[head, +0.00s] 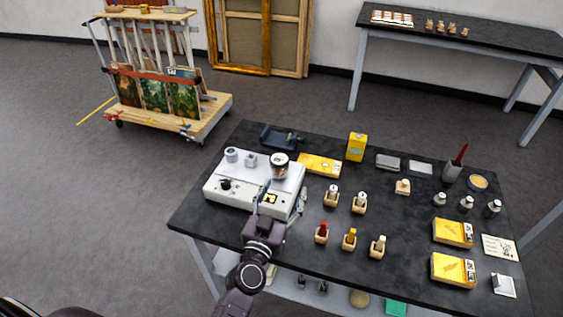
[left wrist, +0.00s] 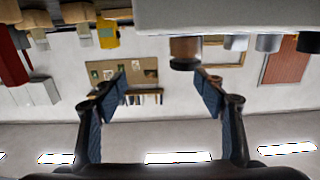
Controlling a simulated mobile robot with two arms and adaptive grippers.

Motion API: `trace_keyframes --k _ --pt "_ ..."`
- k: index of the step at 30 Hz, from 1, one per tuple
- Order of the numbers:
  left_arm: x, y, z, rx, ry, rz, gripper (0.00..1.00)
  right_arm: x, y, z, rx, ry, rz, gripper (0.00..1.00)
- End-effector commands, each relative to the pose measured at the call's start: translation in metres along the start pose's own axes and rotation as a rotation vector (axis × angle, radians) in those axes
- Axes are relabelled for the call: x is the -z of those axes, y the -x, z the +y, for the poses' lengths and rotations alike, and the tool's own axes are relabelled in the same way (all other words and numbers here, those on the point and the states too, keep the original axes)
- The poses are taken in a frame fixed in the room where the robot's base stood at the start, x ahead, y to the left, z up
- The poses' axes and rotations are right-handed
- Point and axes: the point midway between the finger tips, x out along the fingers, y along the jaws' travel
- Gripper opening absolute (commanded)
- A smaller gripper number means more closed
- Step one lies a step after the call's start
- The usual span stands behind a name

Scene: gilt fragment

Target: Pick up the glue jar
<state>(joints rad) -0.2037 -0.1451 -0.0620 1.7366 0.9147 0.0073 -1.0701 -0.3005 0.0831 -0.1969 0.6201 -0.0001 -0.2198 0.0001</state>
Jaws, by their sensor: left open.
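In the left wrist view both fingers (left wrist: 163,88) are spread. My right gripper is not in view.
Two small pale cups (head: 231,155) stand left of the jar.

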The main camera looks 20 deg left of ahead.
Motion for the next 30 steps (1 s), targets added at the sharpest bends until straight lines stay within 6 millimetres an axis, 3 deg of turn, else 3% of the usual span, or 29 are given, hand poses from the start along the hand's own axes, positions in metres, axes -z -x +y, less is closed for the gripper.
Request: trace_keyframes --k 3,7,17,25,30 --pt "-0.003 -0.008 -0.021 0.109 0.005 0.022 0.65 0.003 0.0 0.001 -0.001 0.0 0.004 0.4" --pt "-0.005 -0.013 -0.032 0.164 0.005 0.026 0.65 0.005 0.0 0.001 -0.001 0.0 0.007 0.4" --pt "-0.004 -0.039 -0.038 0.171 0.002 0.027 0.65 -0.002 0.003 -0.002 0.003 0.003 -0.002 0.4" --pt "-0.002 -0.076 -0.043 0.17 0.002 0.028 0.65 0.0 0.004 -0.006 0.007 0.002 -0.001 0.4" --pt "-0.002 -0.086 -0.045 0.17 0.002 0.027 0.65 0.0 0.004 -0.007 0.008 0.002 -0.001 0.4"
